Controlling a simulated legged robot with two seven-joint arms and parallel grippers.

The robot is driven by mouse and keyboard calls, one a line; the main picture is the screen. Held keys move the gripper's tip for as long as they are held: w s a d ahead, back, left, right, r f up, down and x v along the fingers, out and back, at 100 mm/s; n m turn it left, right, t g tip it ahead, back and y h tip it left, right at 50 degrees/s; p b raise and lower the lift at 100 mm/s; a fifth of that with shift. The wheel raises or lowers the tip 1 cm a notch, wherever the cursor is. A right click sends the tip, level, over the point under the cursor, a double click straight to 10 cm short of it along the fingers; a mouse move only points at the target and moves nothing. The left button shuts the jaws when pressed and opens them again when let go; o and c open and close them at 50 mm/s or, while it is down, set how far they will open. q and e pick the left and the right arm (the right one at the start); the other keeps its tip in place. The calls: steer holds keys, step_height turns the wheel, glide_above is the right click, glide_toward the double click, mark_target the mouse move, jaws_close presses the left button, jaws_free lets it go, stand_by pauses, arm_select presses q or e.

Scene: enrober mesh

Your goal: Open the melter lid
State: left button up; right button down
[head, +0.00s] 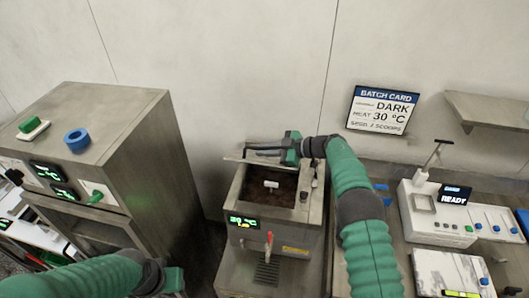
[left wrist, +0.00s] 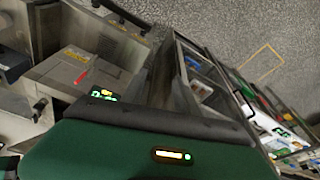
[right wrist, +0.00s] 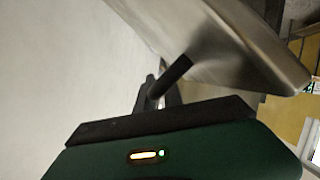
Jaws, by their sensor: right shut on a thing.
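The melter (head: 272,241) is a steel box in the middle of the head view, with a green display and a red tap lever on its front. Its lid (head: 240,158) is raised at the back, seen nearly edge-on, and brown chocolate shows in the open tank. My right gripper (head: 265,150) is behind the raised lid, shut on its handle. In the right wrist view the lid (right wrist: 235,45) is a tilted metal plate, and its dark handle (right wrist: 172,75) runs into the jaws. My left gripper (head: 172,280) is low at the left, away from the melter; its fingers are unclear.
A tall steel cabinet (head: 150,140) with a blue ring on top stands left of the melter. White devices (head: 440,215) stand on the bench at the right. A batch card (head: 382,110) and a shelf (head: 490,110) are on the wall.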

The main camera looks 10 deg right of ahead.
arm_select(q)
steer(key=shift+c, duration=0.2)
steer(key=shift+c, duration=1)
steer(key=w+d+f+n+t, duration=0.1)
steer(key=w+d+n, duration=0.1)
steer(key=w, duration=0.1)
steer(key=w+d+n+t+h, duration=0.1)
steer(key=w+d+n, duration=0.2)
steer(key=w+d+f+n, duration=0.1)
steer(key=w+d+n, duration=0.1)
steer(key=w, duration=0.1)
steer(key=shift+d+f+n+t+h, duration=0.25)
steer(key=shift+f+n+t+h, duration=0.05)
steer(key=shift+t, duration=0.1)
jaws_close()
steer(key=w+d+r+n+t+h, duration=0.15)
steer(key=w+d+n+t, duration=0.25)
steer(key=w+d+n, duration=0.55)
steer(key=w+d+r+n+t+h, duration=0.1)
steer(key=w+d+r+n+t, duration=0.3)
steer(key=n, duration=1.1)
steer(key=w+d+f, duration=0.1)
steer(key=w+d, duration=0.3)
steer(key=w, duration=0.6)
steer(key=shift+w+d, duration=0.35)
